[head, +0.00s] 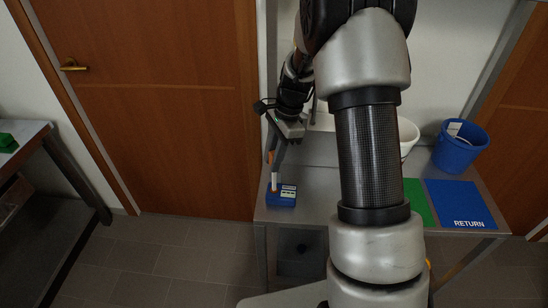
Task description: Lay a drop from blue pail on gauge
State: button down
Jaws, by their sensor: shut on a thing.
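My gripper (286,133) is above the left end of the metal table, partly hidden by its own wrist. It is shut on a thin stick-like tool (273,178), orange above and white below. The tool points down, and its lower end overlaps the gauge in the picture; I cannot tell if they touch. The gauge (284,198) is a small blue block with pale labels on the table's left front. The blue pail (458,153) stands at the table's right back, with something white showing inside. Any drop is too small to see.
A white bucket (408,138) stands behind my arm, mostly hidden. A blue mat marked RETURN (455,200) and a green mat (417,205) lie at the right front. Bare metal tabletop (315,165) surrounds the gauge. Another table (30,140) is at far left.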

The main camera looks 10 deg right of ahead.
jog(key=shift+r, duration=0.1)
jog(key=shift+a+p+v, duration=0.2)
jog(key=shift+p+v, duration=0.45)
jog(key=shift+v, duration=0.15)
jog(key=shift+a+p+v, duration=0.15)
jog(key=shift+p+v, duration=0.5)
jog(key=shift+v, duration=0.15)
jog(key=shift+a+p+v, duration=0.2)
jog(key=shift+p+v, duration=0.45)
jog(key=shift+v, duration=0.2)
jog(key=shift+s+r, duration=0.1)
jog(key=shift+r, duration=0.95)
